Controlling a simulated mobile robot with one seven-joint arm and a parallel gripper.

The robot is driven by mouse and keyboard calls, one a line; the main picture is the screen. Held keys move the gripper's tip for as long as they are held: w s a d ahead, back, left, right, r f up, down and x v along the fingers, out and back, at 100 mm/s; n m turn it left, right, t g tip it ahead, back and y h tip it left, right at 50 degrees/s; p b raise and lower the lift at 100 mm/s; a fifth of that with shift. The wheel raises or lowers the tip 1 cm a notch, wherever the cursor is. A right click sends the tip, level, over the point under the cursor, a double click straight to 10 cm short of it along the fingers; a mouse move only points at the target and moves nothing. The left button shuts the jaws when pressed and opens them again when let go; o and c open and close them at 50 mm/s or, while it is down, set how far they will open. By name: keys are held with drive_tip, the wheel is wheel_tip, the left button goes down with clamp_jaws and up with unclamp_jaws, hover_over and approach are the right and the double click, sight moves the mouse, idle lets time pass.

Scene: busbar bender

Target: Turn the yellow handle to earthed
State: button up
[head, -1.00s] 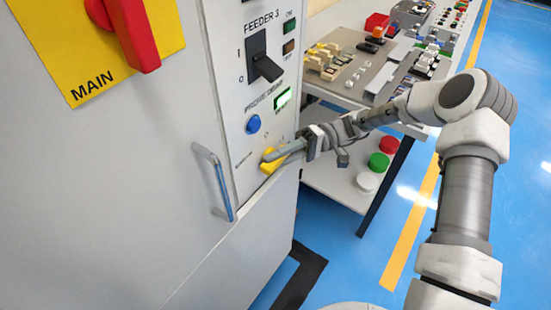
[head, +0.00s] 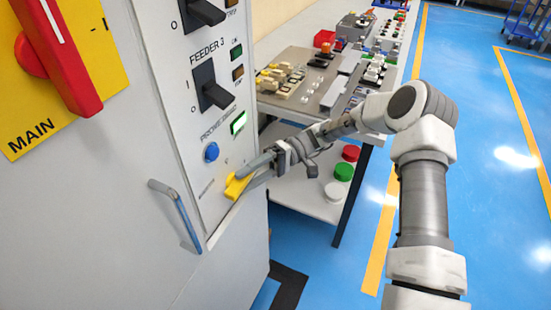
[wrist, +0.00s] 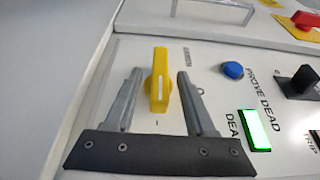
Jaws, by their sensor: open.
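The yellow handle (head: 236,186) is low on the grey cabinet's front panel, below the blue button. In the wrist view the yellow handle (wrist: 158,80) stands upright in the picture, with a white line along its face. My gripper (wrist: 157,88) is open, with one finger on each side of the handle and visible gaps between fingers and handle. In the head view my gripper (head: 256,168) reaches the handle from the right and partly covers it. The lettering beside the handle is too small to read.
The blue button (head: 211,152) and a lit green "PROVE DEAD" indicator (head: 238,122) sit close above the handle. A black feeder switch (head: 212,90), a red main switch (head: 62,60) and a door pull (head: 178,214) are nearby. A bench (head: 300,107) with parts stands to the right.

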drive_tip(key=v, duration=1.5)
drive_tip(key=s+a+r+m+t+h+p, duration=0.1)
drive_tip(key=s+r+m+t+h+p, duration=0.45)
drive_tip(key=r, duration=0.85)
drive_tip(key=s+d+r+m+t+h+p, duration=0.1)
drive_tip(key=s+d+r+t+h, duration=0.1)
drive_tip(key=s+d+r+t, duration=0.2)
drive_tip(key=s+d+r+m+t+h+p, duration=0.1)
drive_tip(key=s+d+r+t+h, duration=0.2)
drive_tip(key=s, duration=0.7)
drive_tip(key=s+d+r+m+t+h+p, duration=0.1)
drive_tip(key=s+d+r+t+h+p, duration=0.1)
drive_tip(key=s+d+r+t, duration=0.3)
drive_tip(key=shift+s+d+t, duration=0.45)
drive_tip(key=shift+s+d, duration=0.45)
drive_tip(key=shift+s, duration=0.05)
drive_tip(key=shift+a+r, duration=0.1)
